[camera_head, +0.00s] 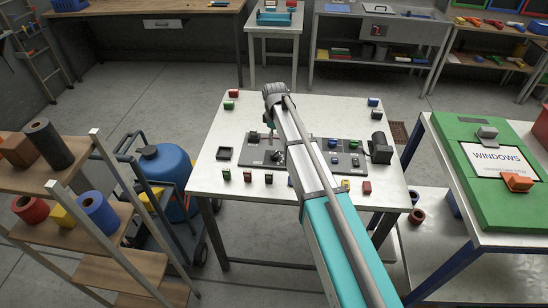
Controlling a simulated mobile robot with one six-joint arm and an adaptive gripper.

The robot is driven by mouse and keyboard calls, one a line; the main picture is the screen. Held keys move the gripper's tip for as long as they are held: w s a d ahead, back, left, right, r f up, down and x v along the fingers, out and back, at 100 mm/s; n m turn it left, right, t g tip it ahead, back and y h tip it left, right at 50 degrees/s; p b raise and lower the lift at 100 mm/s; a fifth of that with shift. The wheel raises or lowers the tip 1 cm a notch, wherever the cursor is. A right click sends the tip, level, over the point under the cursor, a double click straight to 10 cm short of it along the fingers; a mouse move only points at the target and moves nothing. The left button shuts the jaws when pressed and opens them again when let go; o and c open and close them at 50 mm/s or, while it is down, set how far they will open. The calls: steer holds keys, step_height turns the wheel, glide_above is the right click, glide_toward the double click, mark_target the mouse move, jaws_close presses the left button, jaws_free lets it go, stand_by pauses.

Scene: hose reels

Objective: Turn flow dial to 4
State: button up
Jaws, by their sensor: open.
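My arm reaches from the lower right over a white metal table (235,110). My gripper (270,128) is at its far end, small and mostly hidden under the wrist, above the table's dark panel. It is open, with nothing visible between its fingers. The dark panel (256,152) lies on the middle of the table, and the arm covers part of it. A small grey and black fitting (279,156) stands on it, close to the gripper. I cannot tell which part is the flow dial, and no numbers on it can be read.
Several small coloured blocks line the table's edges, such as a red one (234,93). A black box-like device (379,149) stands at the right. A wooden shelf (70,145) and a blue tank (165,170) are left; a green board (470,204) is right.

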mark_target(275, 153)
steer(key=shift+f+b, duration=4.1)
steer(key=shift+f, duration=0.3)
steer(key=c, duration=1.1)
